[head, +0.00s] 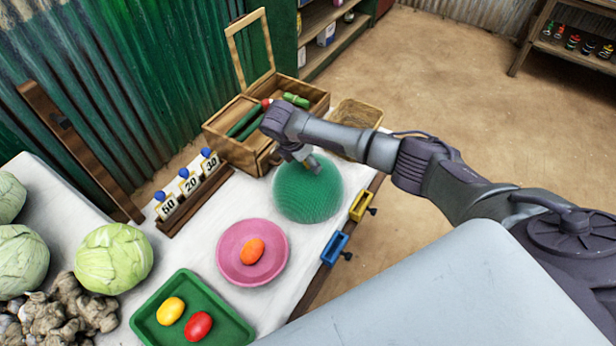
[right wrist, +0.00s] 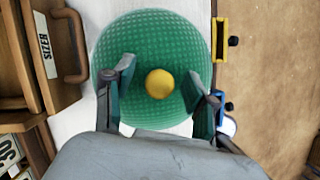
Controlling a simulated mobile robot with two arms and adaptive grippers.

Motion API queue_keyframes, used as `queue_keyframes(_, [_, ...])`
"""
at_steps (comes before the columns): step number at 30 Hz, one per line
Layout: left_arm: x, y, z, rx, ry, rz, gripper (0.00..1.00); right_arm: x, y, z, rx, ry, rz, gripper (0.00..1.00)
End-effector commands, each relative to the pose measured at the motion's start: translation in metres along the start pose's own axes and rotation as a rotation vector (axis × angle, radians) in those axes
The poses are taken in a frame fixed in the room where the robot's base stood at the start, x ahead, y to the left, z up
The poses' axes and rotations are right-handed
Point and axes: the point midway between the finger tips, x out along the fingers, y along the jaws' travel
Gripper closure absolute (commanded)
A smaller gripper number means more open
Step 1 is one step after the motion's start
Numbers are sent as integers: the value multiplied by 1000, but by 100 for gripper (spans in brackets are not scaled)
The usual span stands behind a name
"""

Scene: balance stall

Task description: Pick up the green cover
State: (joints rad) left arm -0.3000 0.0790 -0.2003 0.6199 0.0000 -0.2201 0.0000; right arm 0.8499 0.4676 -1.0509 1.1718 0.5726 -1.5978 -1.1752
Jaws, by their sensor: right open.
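The green cover (head: 308,195) is a mesh dome standing on the white table top. Its mesh also fills the middle of the right wrist view (right wrist: 152,38). A round yellow knob (right wrist: 159,84) is at its top centre. My right gripper (head: 312,164) is over the top of the dome. In the right wrist view its two fingers (right wrist: 161,88) are open, one on each side of the knob, with gaps to it. Whatever is under the cover is hidden. My left gripper is not in view.
A wooden box (head: 240,151) with an open lid frame stands close behind the cover. A pink plate (head: 229,262) with an orange egg-shaped item is nearby. Yellow (head: 360,206) and blue (head: 334,249) clips sit at the table edge. A green tray (head: 148,323) holds two more.

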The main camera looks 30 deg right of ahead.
Motion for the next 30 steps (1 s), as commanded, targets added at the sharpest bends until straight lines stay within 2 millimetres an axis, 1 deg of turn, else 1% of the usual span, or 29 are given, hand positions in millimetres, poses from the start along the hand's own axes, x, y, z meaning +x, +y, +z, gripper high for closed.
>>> queue_keyframes(3, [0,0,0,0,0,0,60,0,0,0,0,0,0,43])
queue_keyframes(5, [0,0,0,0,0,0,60,0,0,0,0,0,0,53])
queue_keyframes(6, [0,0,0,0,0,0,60,0,0,0,0,0,0,60])
queue_keyframes(13, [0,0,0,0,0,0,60,0,0,0,0,1,0,98])
queue_keyframes(14, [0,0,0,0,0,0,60,0,0,0,0,1,0,100])
queue_keyframes(30, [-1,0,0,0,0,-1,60,-1,0,0,1,1,0,100])
